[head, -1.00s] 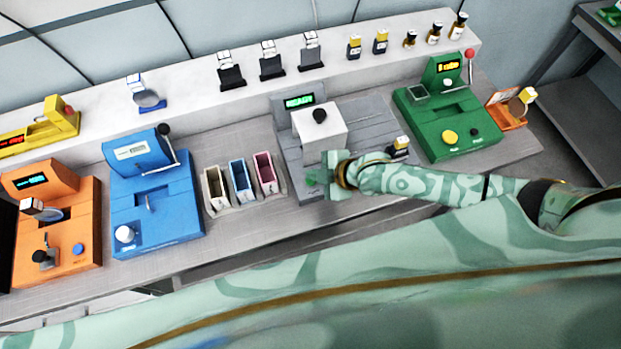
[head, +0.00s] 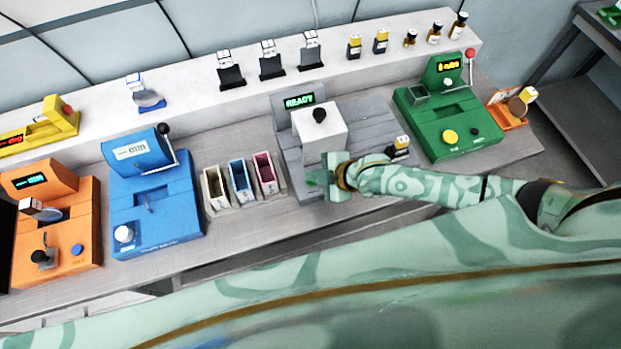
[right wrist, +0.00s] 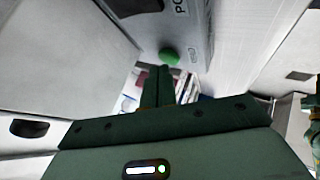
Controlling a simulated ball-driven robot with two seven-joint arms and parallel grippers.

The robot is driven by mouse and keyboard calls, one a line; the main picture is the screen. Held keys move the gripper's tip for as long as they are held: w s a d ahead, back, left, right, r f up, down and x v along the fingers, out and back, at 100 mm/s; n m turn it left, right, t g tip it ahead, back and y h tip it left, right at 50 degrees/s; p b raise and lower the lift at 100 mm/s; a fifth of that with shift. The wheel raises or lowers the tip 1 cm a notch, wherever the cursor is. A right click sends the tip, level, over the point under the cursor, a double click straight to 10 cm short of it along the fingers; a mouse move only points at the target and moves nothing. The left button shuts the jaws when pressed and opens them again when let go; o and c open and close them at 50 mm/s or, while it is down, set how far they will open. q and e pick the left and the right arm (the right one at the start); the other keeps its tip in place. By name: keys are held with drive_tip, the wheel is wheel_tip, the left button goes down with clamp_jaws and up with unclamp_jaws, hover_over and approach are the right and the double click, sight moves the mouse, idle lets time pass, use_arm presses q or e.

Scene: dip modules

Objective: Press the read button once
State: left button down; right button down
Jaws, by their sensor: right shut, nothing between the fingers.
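The grey module (head: 290,140) has a display (head: 299,101) that reads READY in green and a white block (head: 320,130) with a black knob. In the right wrist view, a round green button (right wrist: 169,56) sits on a grey face, just beyond my fingertips. I cannot read a label for it. My right gripper (head: 314,179) is at the front of the grey module in the head view, its fingers over the button's place, hiding it. Its fingers also show in the right wrist view (right wrist: 160,70), shut together and empty. I cannot tell whether they touch the button. My left gripper is not in view.
A green module (head: 440,120) stands to the right, with a yellow-topped vial (head: 401,144) between. Three coloured bins (head: 240,180) stand just left, then a blue module (head: 155,200) and an orange module (head: 60,230). A white shelf (head: 200,90) holds several small items behind.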

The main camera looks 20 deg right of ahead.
drive_tip(key=shift+f, duration=0.35)
idle(0.4)
idle(0.3)
drive_tip(key=shift+r+p, duration=0.75)
drive_tip(key=shift+r, duration=0.05)
wheel_tip(320, 180, up, 5)
drive_tip(key=p, duration=0.5)
drive_tip(key=shift+a, duration=0.1)
idle(0.6)
